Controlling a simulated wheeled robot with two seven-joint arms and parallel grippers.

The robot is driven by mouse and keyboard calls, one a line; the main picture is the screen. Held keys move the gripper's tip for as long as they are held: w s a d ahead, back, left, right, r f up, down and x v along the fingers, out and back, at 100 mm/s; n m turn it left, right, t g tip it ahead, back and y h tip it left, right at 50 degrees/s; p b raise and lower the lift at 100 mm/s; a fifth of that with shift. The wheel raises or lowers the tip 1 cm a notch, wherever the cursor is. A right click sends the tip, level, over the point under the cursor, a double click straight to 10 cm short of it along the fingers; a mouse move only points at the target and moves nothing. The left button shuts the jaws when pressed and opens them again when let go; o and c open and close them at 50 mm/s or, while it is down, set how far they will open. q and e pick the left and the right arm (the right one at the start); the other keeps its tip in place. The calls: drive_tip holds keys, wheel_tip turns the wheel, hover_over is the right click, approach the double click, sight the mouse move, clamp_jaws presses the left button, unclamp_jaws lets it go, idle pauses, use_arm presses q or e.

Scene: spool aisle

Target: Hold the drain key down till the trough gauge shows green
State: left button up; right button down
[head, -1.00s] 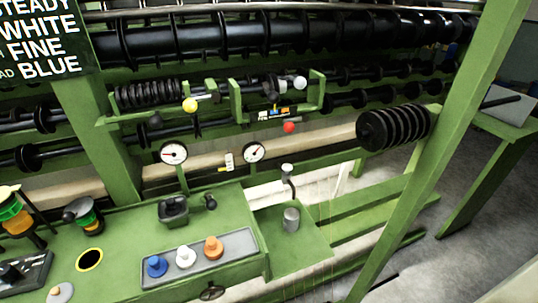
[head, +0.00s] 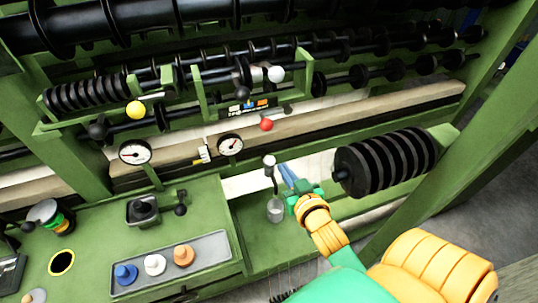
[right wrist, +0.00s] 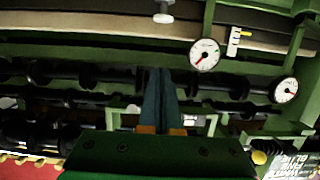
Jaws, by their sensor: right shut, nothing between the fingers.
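Two round white dial gauges, one on the left (head: 135,152) and one on the right (head: 230,144), stand on the green frame; both also show in the right wrist view, the right one nearer (right wrist: 204,54). I cannot tell which is the trough gauge, and no green shows on either face. A white-topped lever (head: 269,161) stands above a grey cup (head: 275,211); whether it is the drain key is unclear. My right gripper (head: 287,174) is shut and empty, just right of this lever and seemingly apart from it. My left gripper is out of view.
Yellow (head: 135,109), red (head: 266,125) and white (head: 276,73) knobs sit along the frame. A black ribbed roller (head: 388,162) is close right of my right gripper. A grey tray (head: 170,264) holds blue, white and orange pegs on the green bench.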

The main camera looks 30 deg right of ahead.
hover_over(271, 164)
drive_tip(key=s, duration=0.1)
wheel_tip(271, 164, down, 2)
drive_tip(key=f, duration=0.2)
drive_tip(key=f+b, duration=0.1)
drive_tip(key=f, duration=0.1)
drive_tip(key=shift+w+a, duration=0.1)
drive_tip(key=shift+w, duration=0.2)
drive_tip(key=shift+f, duration=0.25)
wheel_tip(271, 164, down, 2)
drive_tip(key=shift+f+b, duration=0.1)
drive_tip(key=shift+b, duration=0.75)
drive_tip(key=shift+s, duration=0.1)
idle(3.9)
